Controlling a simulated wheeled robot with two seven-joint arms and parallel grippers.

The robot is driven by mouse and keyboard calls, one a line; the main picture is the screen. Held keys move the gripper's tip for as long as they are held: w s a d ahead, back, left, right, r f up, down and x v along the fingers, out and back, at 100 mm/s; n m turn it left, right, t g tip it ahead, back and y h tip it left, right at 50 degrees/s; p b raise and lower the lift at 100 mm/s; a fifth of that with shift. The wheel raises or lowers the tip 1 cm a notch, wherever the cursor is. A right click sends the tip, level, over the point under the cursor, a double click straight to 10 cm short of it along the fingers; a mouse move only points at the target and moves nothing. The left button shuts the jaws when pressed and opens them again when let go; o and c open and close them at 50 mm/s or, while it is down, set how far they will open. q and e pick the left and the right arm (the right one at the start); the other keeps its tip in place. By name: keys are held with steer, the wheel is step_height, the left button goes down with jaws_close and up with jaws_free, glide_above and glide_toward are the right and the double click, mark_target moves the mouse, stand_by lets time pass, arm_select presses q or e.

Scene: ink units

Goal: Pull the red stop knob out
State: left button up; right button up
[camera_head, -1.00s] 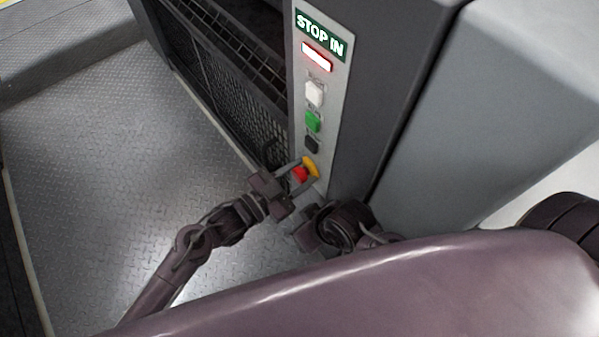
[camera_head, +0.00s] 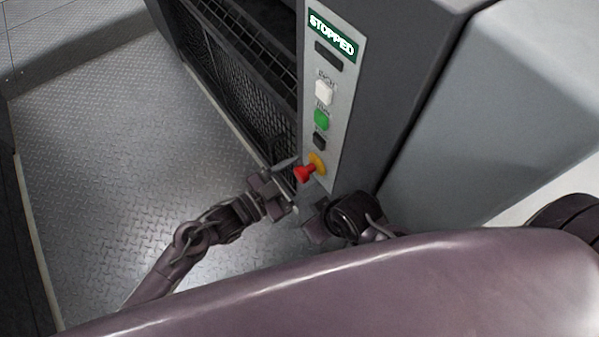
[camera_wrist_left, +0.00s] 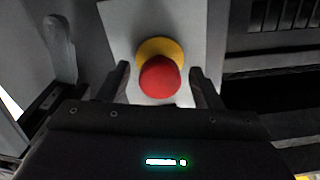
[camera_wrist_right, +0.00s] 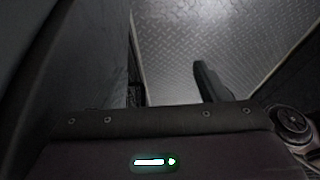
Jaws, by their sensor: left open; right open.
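The red stop knob (camera_head: 304,174) stands out from its yellow collar (camera_head: 317,163) on the panel, with a red stem showing between them. In the left wrist view the knob (camera_wrist_left: 160,77) is centred between my fingers with gaps on both sides. My left gripper (camera_head: 289,186) is open and empty, just in front of the knob. My right gripper (camera_head: 312,226) is open, below the knob near the cabinet's foot. The right wrist view shows one of its fingers over floor. The panel's display (camera_head: 332,36) reads STOPPED.
Above the knob on the panel are a black button (camera_head: 320,142), a green button (camera_head: 321,119), a white button (camera_head: 324,92) and a dark lamp (camera_head: 328,56). A mesh guard (camera_head: 238,95) lies left of the panel. The metal floor (camera_head: 110,150) is clear.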

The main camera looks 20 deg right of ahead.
arm_select(q)
steer(key=p+v, duration=0.1)
steer(key=v, duration=0.6)
steer(key=shift+a, duration=0.25)
arm_select(e)
steer(key=shift+s+d+r+g+h, duration=0.1)
steer(key=shift+s+d+g+h, duration=0.1)
steer(key=shift+d, duration=0.2)
steer(key=shift+s+d+r+g+h, duration=0.1)
steer(key=shift+d+g+h, duration=0.1)
steer(key=shift+d, duration=0.2)
steer(key=shift+w+a, duration=0.1)
